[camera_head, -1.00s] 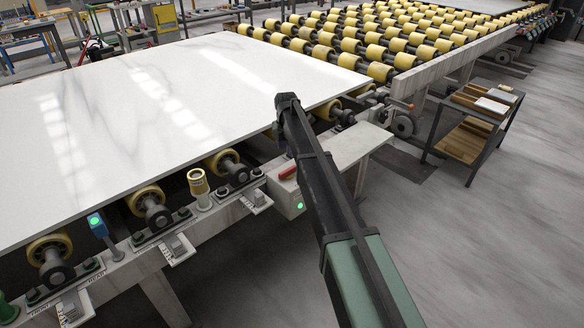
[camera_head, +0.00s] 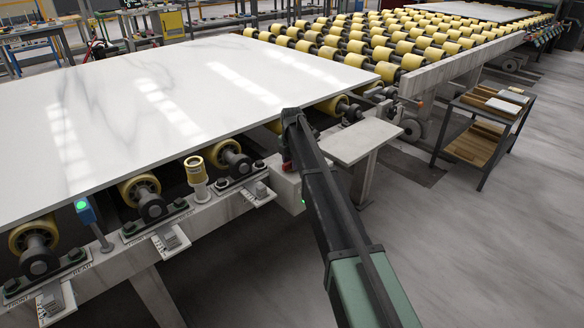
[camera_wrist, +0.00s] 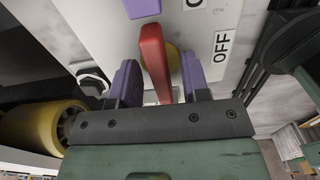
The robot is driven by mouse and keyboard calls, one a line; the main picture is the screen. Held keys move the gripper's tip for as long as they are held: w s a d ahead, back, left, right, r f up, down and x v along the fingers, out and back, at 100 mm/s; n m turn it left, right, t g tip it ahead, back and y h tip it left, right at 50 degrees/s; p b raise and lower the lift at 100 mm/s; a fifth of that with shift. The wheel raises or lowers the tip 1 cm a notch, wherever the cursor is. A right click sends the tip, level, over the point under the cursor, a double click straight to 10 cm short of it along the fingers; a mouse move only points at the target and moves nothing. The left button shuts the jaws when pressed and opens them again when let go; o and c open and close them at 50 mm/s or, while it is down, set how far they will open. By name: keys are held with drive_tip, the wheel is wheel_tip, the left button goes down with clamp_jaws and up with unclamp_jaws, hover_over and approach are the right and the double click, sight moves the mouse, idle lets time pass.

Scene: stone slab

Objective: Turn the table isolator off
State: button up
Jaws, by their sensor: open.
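The table isolator is a pale box (camera_head: 287,187) on the table's side, with a small green light (camera_head: 303,202). Its red handle (camera_head: 287,166) is partly hidden by my arm in the head view. A second label is cut off at the top edge. My gripper (camera_wrist: 160,78) is open, its purple fingers on either side of the red handle, with gaps visible. In the head view my gripper is mostly hidden behind my arm.
A white slab (camera_head: 190,85) lies over the yellow rollers (camera_head: 140,190) above the isolator. A pale ledge (camera_head: 358,141) is just right of the box. A post with a green-lit blue head (camera_head: 84,207) stands left. A dark cart (camera_head: 485,125) stands on open floor at right.

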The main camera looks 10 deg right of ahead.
clamp_jaws()
drive_tip(key=shift+m, duration=0.5)
drive_tip(key=m, duration=0.3)
drive_tip(key=shift+m, duration=0.4)
drive_tip(key=m, duration=0.9)
drive_tip(key=shift+m, duration=2)
